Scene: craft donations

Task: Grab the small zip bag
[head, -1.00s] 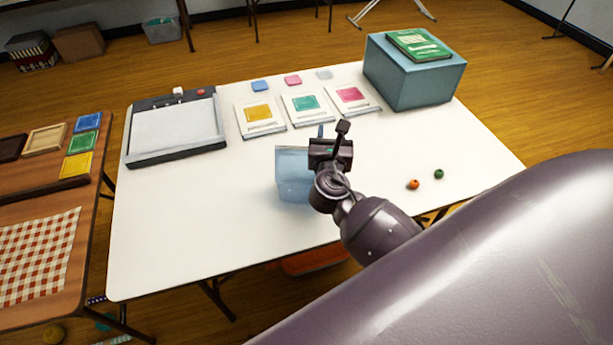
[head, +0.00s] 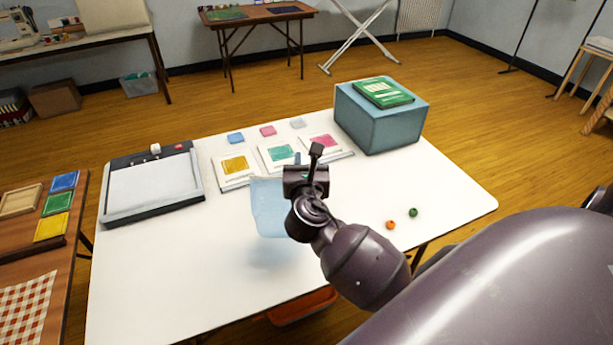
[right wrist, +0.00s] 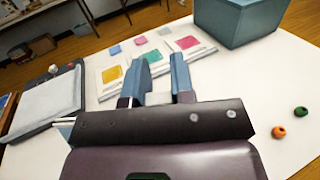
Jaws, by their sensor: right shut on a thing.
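The small zip bag (head: 268,207) is pale blue and see-through. In the head view it hangs beside my right gripper (head: 300,166), above the white table, with a soft bluish shadow below it. My right gripper is shut on the bag, and its body hides the bag's right edge. In the right wrist view the two blue-grey fingers of my right gripper (right wrist: 160,72) stand a little apart with a pale patch between them; most of the bag is hidden there. My left gripper is not in view.
The white table (head: 180,270) is clear at the front. Behind the gripper lie several cards, including a yellow one (head: 235,165), and small coloured squares. A tray-like board (head: 150,190) is at left, a teal box (head: 380,120) at back right, and orange (head: 390,225) and green (head: 413,212) beads at right.

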